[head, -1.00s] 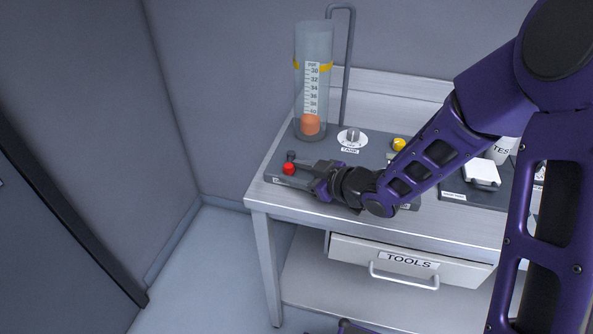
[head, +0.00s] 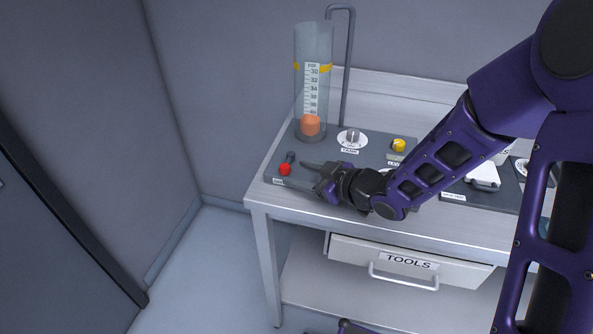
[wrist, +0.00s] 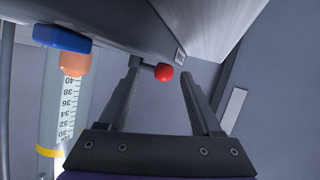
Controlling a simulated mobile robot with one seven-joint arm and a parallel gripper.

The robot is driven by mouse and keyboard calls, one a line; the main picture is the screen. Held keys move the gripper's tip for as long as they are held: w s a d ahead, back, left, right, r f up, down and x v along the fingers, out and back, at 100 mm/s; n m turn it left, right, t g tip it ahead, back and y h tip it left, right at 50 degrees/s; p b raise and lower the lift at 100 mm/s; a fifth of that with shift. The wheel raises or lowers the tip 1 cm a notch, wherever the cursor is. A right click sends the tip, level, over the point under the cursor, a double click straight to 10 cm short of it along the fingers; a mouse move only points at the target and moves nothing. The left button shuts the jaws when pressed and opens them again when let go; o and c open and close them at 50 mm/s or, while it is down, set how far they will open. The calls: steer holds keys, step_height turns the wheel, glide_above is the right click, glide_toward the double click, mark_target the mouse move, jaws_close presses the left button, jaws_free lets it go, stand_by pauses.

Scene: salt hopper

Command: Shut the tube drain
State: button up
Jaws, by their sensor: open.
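The clear tube (head: 314,85) stands upright at the back left of the grey panel, with an orange float (head: 310,125) near its bottom. A red knob (head: 285,169) sits at the panel's left front, with a small dark part (head: 290,156) behind it; I cannot read a drain label. My gripper (head: 305,174) is open and empty just right of the red knob. In the wrist view the red knob (wrist: 163,73) shows beyond and between the open fingertips (wrist: 160,70), apparently apart from them. The tube (wrist: 70,105) shows at the left there, upside down.
A round white dial labelled TARE (head: 350,138) and a yellow knob (head: 398,145) are on the panel (head: 322,152). A bent pipe (head: 347,70) rises behind the tube. Left of the bench is free floor.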

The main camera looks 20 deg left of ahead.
steer(key=p+v, duration=0.2)
steer(key=v, duration=1.3)
steer(key=shift+d, duration=0.35)
steer(key=shift+r, duration=0.1)
